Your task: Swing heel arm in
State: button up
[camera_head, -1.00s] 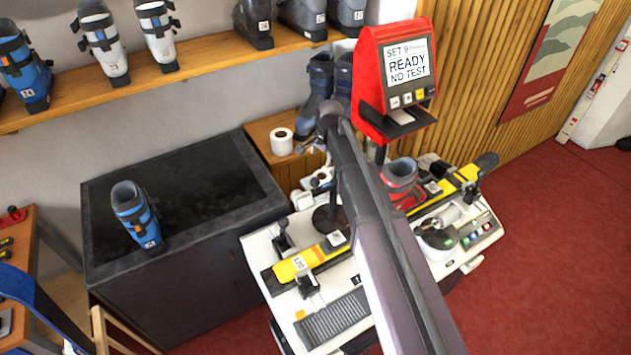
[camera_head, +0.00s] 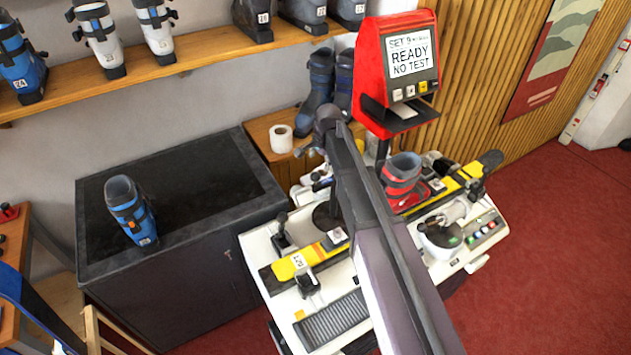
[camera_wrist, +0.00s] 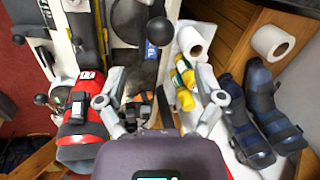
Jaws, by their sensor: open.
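The white test bench (camera_head: 262,247) carries a yellow and black ski (camera_head: 289,267) and a red boot (camera_head: 402,182). The red boot also shows at left in the wrist view (camera_wrist: 82,128). A large black ball knob (camera_wrist: 160,31) stands ahead of my gripper in the wrist view, and a smaller one (camera_wrist: 41,99) is beyond the red boot. I cannot tell which part is the heel arm. My gripper (camera_wrist: 161,104) is open, fingers wide apart with nothing held between them. In the head view my arm hides part of the bench.
A red display unit (camera_head: 400,70) reads READY NO TEST. A blue boot (camera_head: 131,212) stands on the dark cabinet (camera_head: 200,170). In the wrist view, yellow-green bottles (camera_wrist: 185,85), a paper roll (camera_wrist: 270,42) and dark blue boots (camera_wrist: 245,130) are on the right. Red floor (camera_head: 550,250) lies open at right.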

aim_at(316, 174)
jog(key=shift+w+a+f+b, duration=0.2)
jog(key=shift+f+b, duration=1.1)
jog(key=shift+f, duration=0.1)
jog(key=shift+w+a+f+b, duration=0.15)
jog(key=shift+f+b, duration=1.15)
jog(key=shift+f, duration=0.1)
jog(key=shift+w+a+f+b, duration=0.2)
jog(key=shift+f+b, duration=1.1)
jog(key=shift+f, duration=0.1)
grip_shut()
